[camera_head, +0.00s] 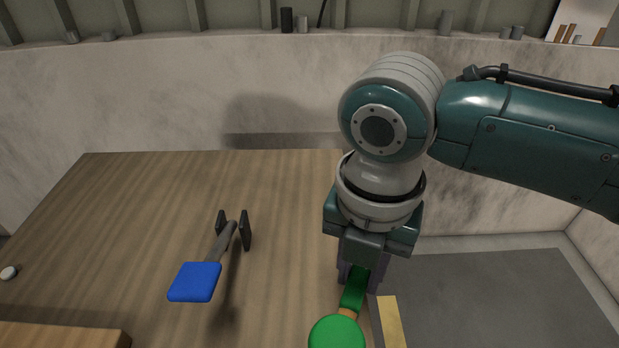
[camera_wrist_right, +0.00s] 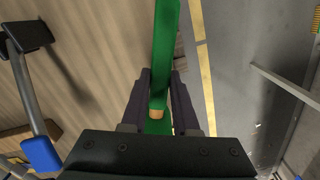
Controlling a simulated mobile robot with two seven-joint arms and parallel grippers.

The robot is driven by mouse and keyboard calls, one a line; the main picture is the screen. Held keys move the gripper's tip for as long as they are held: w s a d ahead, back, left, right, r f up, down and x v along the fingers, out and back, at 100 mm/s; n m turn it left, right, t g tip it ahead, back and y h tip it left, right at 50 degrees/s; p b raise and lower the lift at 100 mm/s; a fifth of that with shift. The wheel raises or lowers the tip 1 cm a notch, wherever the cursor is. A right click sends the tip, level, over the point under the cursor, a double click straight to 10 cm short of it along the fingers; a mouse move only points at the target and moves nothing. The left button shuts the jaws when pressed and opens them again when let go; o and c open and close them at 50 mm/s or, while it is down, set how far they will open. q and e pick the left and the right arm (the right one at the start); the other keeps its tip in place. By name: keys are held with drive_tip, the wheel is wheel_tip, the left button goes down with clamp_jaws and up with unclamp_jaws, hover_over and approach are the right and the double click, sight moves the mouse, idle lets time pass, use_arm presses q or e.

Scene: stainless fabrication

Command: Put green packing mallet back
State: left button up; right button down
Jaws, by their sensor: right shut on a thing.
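My right gripper (camera_head: 362,283) hangs down above the right side of the wooden table, shut on the green mallet. The green mallet (camera_head: 337,333) has a rounded green end at the bottom edge of the head view, an orange-brown band and a green part that runs up between my fingers. In the right wrist view its long green part (camera_wrist_right: 166,50) passes between the fingers of my right gripper (camera_wrist_right: 160,80). I cannot tell whether it touches the table. A black two-pronged holder (camera_head: 247,230) stands to the left, with a blue-headed mallet (camera_head: 195,282) at it. My left gripper is not in view.
The wooden table (camera_head: 150,200) is mostly bare around the holder. A wooden block or board (camera_head: 60,336) lies at the lower left. A yellow strip (camera_head: 391,322) borders a grey surface (camera_head: 490,300) on the right. A pale wall (camera_head: 150,95) stands behind.

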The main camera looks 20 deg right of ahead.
drive_tip(key=shift+f, duration=0.8)
drive_tip(key=shift+f, duration=0.2)
drive_tip(key=c, duration=0.7)
unclamp_jaws()
drive_tip(key=shift+r, duration=0.1)
